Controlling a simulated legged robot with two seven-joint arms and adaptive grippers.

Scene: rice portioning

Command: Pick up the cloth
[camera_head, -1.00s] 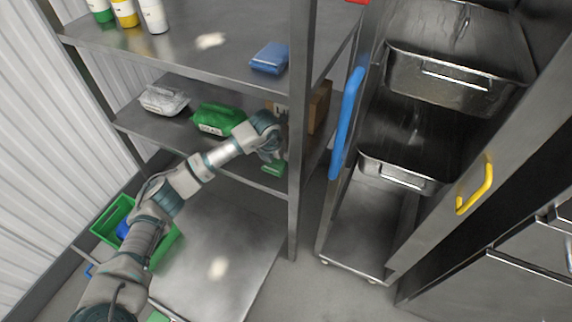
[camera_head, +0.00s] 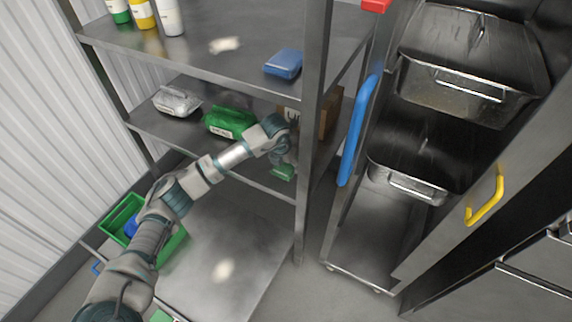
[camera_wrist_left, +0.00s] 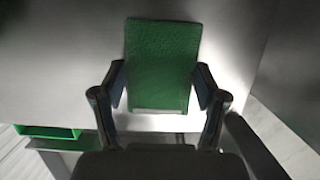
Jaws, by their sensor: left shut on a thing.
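The cloth (camera_wrist_left: 162,62) is a green rectangle held between the two fingers of my left gripper (camera_wrist_left: 160,95) in the left wrist view. In the head view the left gripper (camera_head: 284,160) is at the front edge of the middle shelf, beside the right post. A small green part of the cloth (camera_head: 284,172) shows just below it. The gripper is shut on the cloth. My right gripper is in neither view.
The middle shelf (camera_head: 165,130) holds a green pack (camera_head: 230,122), a white pack (camera_head: 176,101) and a cardboard box (camera_head: 329,112). A blue item (camera_head: 284,63) lies on the upper shelf. A post (camera_head: 312,130) stands close right of the gripper. A green crate (camera_head: 172,246) sits below left.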

